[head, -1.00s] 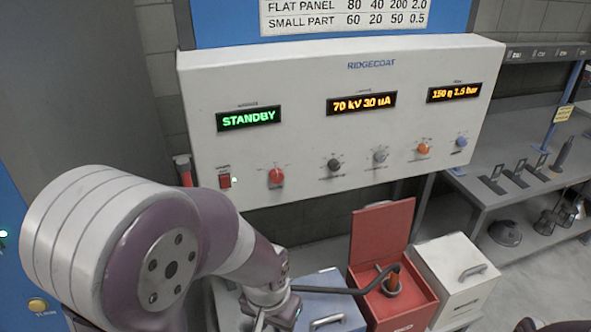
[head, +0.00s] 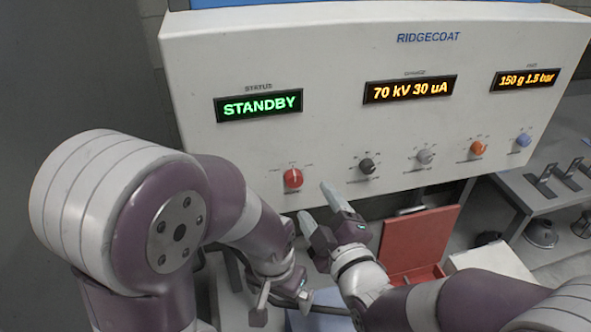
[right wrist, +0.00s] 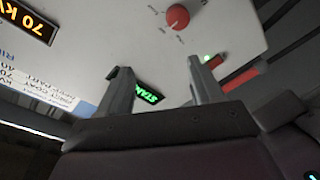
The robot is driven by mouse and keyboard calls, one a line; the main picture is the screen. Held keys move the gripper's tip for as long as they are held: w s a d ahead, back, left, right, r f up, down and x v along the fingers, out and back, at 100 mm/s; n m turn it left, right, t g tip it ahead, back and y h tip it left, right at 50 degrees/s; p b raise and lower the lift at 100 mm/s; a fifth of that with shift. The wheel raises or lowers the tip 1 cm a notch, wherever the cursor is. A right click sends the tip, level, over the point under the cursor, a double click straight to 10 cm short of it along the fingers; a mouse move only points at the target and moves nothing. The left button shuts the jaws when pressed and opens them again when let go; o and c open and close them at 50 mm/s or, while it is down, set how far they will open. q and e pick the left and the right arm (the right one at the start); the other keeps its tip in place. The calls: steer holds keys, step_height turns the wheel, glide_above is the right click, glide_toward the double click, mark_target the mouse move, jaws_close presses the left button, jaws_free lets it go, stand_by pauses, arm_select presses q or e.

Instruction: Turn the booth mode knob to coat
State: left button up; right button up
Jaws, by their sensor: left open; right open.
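A red knob (head: 293,178) sits at the lower left of the white control panel (head: 330,135), with small labels around it that I cannot read. In the right wrist view the red knob (right wrist: 177,17) is at the top, beyond the fingertips. My right gripper (head: 312,202) is open and empty, just below and right of the red knob in the picture, apart from it. Its two fingers (right wrist: 160,70) point toward the panel in the right wrist view. My left gripper (head: 282,305) is open and low, below the panel. The status display (head: 258,106) reads STANDBY in green.
A dark knob (head: 367,166), a grey knob (head: 425,156), an orange knob (head: 477,147) and a blue knob (head: 523,140) line the panel to the right. An open red box (head: 420,240) stands below. A red switch (right wrist: 240,80) is near the right finger in the wrist view.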

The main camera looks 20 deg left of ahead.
mark_target(295, 183)
steer(key=w+a+f, duration=0.4)
steer(key=w, duration=0.1)
steer(key=shift+w+a+f+b, duration=0.1)
steer(key=shift+a+f+b, duration=0.1)
steer(key=shift+a+b, duration=0.15)
steer(key=p+x, duration=0.1)
steer(key=x, duration=0.2)
steer(key=shift+w+a+f, duration=0.2)
steer(key=shift+w, duration=0.1)
steer(key=shift+a+r, duration=0.1)
steer(key=shift+s+r, duration=0.15)
steer(key=shift+s, duration=0.1)
steer(key=shift+w, duration=0.25)
steer(key=shift+c, duration=0.7)
steer(key=c, duration=0.9)
arm_select(q)
steer(key=shift+s+d+f, duration=0.2)
steer(key=shift+s+d, duration=0.05)
steer(key=shift+d, duration=0.1)
arm_select(e)
steer(key=shift+f, duration=0.25)
